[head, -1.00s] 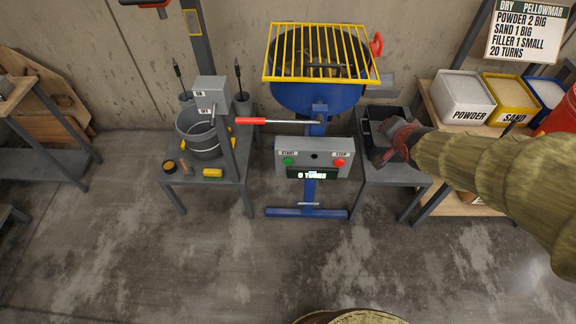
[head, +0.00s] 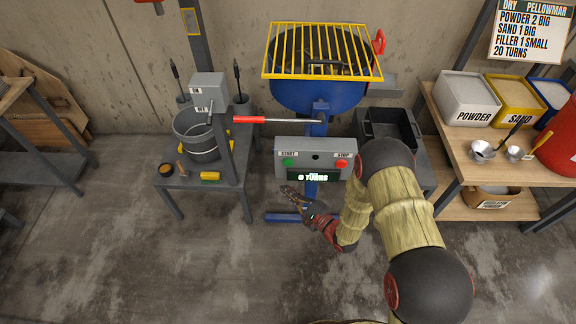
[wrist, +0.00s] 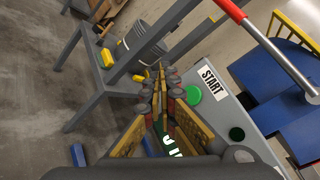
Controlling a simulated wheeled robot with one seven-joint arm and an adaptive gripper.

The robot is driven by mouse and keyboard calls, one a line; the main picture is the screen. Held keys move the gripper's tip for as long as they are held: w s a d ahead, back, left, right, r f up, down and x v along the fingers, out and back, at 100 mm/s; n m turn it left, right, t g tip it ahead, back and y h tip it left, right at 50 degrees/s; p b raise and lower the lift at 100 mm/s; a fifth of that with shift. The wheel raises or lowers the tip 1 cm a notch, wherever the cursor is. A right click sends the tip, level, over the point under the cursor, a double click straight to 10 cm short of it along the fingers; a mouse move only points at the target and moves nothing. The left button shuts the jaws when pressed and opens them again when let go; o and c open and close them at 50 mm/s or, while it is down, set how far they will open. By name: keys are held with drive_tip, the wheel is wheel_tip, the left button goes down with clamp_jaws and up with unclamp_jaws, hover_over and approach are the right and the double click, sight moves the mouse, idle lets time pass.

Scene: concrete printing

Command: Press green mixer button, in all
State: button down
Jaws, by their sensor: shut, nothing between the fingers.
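The green START button (head: 288,162) sits at the left of the grey control box (head: 314,145) on the blue mixer (head: 318,92). It also shows in the wrist view (wrist: 193,95), just right of my fingertips. The red STOP button (head: 341,164) is on the box's right. The display (head: 313,177) reads 0 TURNS.
A red-handled lever (head: 250,120) juts left above the box. A grey stand with a bucket (head: 196,135) is at left. A black tray (head: 388,128) is at right, near shelves with powder (head: 468,97) and sand bins. The floor in front is clear.

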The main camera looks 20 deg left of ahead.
idle(0.4)
drive_tip(key=shift+w+a+b, duration=0.35)
drive_tip(key=shift+w+b, duration=0.05)
drive_tip(key=shift+w, duration=1)
drive_tip(key=shift+w+a+b, duration=0.35)
drive_tip(key=shift+w, duration=1.05)
drive_tip(key=shift+w+a+b, duration=0.35)
drive_tip(key=shift+w+b, duration=0.05)
drive_tip(key=shift+w, duration=1)
drive_tip(key=shift+w, duration=0.15)
drive_tip(key=shift+w+a, duration=0.1)
drive_tip(key=shift+w, duration=0.15)
drive_tip(key=shift+w+a, duration=0.1)
drive_tip(key=shift+w, duration=0.4)
drive_tip(key=shift+s+d, duration=0.25)
drive_tip(key=shift+s, duration=0.65)
drive_tip(key=shift+s+d+p, duration=0.2)
drive_tip(key=shift+s+p, duration=0.15)
drive_tip(key=shift+s, duration=0.45)
drive_tip(key=shift+s+d+p, duration=0.15)
drive_tip(key=shift+s+p, duration=0.15)
drive_tip(key=shift+s, duration=0.55)
drive_tip(key=shift+s+d+p, duration=0.2)
drive_tip(key=shift+s+p, duration=0.15)
drive_tip(key=shift+s, duration=0.45)
